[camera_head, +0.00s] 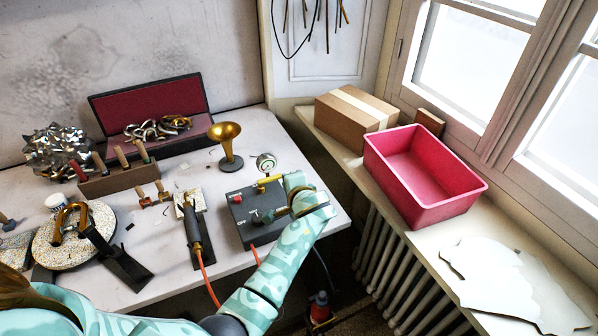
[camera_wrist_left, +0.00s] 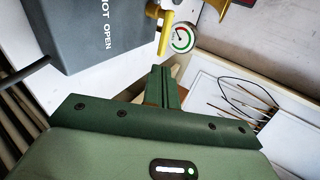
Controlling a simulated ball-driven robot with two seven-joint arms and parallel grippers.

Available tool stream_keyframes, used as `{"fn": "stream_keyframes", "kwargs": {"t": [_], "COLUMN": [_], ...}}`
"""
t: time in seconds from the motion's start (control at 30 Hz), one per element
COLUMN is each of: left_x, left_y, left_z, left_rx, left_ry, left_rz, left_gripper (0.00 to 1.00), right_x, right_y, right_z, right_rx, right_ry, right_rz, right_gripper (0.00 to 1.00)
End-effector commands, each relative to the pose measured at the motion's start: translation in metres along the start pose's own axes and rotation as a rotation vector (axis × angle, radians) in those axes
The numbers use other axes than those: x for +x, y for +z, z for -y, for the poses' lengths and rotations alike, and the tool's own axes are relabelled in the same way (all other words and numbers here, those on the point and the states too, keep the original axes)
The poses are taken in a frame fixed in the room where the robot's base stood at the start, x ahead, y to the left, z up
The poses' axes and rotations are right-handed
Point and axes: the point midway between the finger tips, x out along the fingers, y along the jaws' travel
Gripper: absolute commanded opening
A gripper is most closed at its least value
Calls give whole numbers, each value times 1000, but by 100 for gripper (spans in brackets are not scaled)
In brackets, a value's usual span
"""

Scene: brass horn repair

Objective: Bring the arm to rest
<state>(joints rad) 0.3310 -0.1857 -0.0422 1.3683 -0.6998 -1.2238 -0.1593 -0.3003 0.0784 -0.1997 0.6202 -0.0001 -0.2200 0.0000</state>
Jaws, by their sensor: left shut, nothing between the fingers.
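My left arm comes in from the lower left of the head view and bends up at the table's right end. Its gripper (camera_head: 260,216) is over the dark grey box (camera_head: 235,222), which has a red button and a yellow lever (camera_head: 268,180). In the left wrist view the green fingers (camera_wrist_left: 163,84) are together with nothing between them. The box (camera_wrist_left: 95,30) is up and left of them there, with the yellow lever (camera_wrist_left: 164,36) and a round gauge (camera_wrist_left: 181,38) just beyond. I cannot tell whether the fingers touch the box. My right gripper is not in view.
A brass bell (camera_head: 227,143) stands behind the box. A torch-like tool (camera_head: 195,235) with an orange hose lies left of it. A pink bin (camera_head: 452,210) and a cardboard box (camera_head: 342,125) stand on the windowsill. A radiator (camera_head: 385,262) is below the sill.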

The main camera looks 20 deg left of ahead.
Motion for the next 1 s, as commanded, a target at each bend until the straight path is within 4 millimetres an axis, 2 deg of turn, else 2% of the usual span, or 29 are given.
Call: {"fn": "stream_keyframes", "kwargs": {"t": [0.13,0.2,0.27,0.37,0.4,0.5,0.6,0.8,1.0], "left_x": [0,0,-2,-12,-19,-41,-64,-110,-152], "left_y": [0,7,22,66,85,123,152,192,217], "left_z": [0,-3,-11,-31,-38,-54,-64,-75,-78], "left_rx": [0,-7,-24,-72,-94,-136,-163,-195,-209], "left_ry": [0,4,18,56,74,119,161,238,308], "left_rz": [0,5,13,31,34,30,17,-23,-68], "left_gripper": [0,0,0,0,0,0,0,0,0], "right_x": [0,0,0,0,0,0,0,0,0], "right_y": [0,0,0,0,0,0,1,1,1], "right_z": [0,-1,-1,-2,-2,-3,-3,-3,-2], "right_rx": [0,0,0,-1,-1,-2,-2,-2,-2], "right_ry": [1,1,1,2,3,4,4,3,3], "right_rz": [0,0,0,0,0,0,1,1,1], "right_gripper": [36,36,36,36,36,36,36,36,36]}}
